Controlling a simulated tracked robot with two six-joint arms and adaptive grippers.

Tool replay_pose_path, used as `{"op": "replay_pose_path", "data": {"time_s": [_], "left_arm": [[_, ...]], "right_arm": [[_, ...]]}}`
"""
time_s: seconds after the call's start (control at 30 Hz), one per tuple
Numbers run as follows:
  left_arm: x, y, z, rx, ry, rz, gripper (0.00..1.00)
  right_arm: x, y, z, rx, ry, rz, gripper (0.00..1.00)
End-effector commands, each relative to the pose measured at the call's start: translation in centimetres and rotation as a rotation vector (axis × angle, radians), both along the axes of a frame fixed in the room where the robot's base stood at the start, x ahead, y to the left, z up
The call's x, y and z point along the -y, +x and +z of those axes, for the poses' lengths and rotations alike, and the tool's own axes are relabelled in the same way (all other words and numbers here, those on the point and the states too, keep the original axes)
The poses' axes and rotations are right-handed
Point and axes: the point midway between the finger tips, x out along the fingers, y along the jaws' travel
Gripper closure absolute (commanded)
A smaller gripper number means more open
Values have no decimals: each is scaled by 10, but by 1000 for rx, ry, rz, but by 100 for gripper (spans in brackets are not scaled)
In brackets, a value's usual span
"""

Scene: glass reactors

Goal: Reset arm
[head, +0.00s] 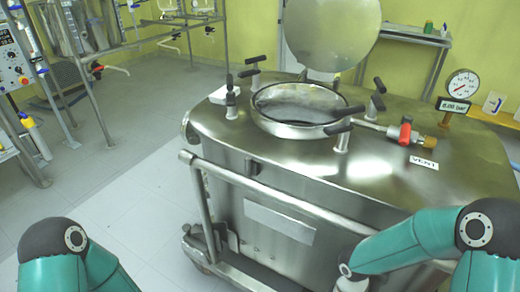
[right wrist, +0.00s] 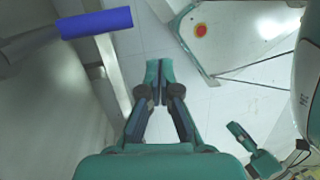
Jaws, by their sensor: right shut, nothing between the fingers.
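My right arm (head: 415,243) bends in from the lower right of the head view, in front of the steel vessel (head: 270,180); its gripper is out of that picture. In the right wrist view my right gripper (right wrist: 160,75) is shut and empty, its teal fingertips together above the pale floor. My left arm (head: 75,262) shows only as a bent teal link at the lower left of the head view. A teal and dark part (right wrist: 250,145) at the lower right of the wrist view looks like part of my left gripper; its jaws cannot be made out.
The vessel's round hatch (head: 290,105) stands open, its lid (head: 332,30) raised. A red-handled valve (head: 405,131) and a pressure gauge (head: 462,84) are on top. A push rail (head: 265,190) runs along its near side. A blue grip (right wrist: 97,22) is left of my right gripper.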

Motion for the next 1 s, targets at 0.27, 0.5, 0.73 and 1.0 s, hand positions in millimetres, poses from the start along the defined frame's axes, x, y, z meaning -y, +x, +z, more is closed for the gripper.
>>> {"op": "replay_pose_path", "data": {"time_s": [0.27,0.5,0.73,1.0], "left_arm": [[0,0,0,0,0,0,47],[0,0,0,0,0,0,47],[0,0,45,1,0,0,47],[0,0,121,0,0,0,47]], "right_arm": [[-87,-87,-75,-144,190,-627,100],[-94,-62,-89,8,184,-1048,100],[-89,-40,-46,86,196,-1156,100],[-89,-40,30,86,197,-1152,100]]}}
